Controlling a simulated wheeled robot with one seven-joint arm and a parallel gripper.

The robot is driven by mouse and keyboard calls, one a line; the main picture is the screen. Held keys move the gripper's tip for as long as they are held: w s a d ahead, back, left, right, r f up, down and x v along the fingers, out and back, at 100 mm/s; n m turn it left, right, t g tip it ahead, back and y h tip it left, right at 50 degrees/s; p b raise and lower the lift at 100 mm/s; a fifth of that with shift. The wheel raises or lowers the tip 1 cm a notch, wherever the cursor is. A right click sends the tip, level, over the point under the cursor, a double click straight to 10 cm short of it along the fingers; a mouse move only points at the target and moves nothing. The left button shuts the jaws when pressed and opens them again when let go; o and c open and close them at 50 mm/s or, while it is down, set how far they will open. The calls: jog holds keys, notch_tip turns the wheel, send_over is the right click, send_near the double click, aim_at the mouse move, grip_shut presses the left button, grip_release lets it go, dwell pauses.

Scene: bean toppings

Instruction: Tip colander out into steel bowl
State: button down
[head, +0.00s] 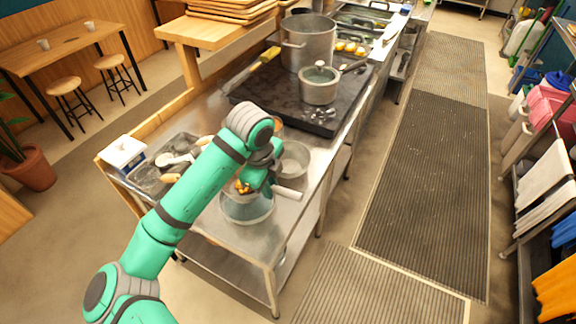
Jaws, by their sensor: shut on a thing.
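My gripper (264,181) is low over the near end of the steel table, partly hidden by my own wrist. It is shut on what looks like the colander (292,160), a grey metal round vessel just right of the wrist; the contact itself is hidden. A pale handle (287,192) sticks out to the right beside the gripper. The steel bowl (247,212), wide and grey-blue, is below and left of the gripper, partly covered by it.
A steel tray (152,176) with utensils and a white box (124,153) are on the left. Behind is a dark cooktop (288,105) with a lidded pot (319,85) and a large stockpot (308,43). The matted aisle (425,160) right of the table is clear.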

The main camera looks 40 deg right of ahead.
dwell(0.6)
jog(key=shift+r, duration=2.5)
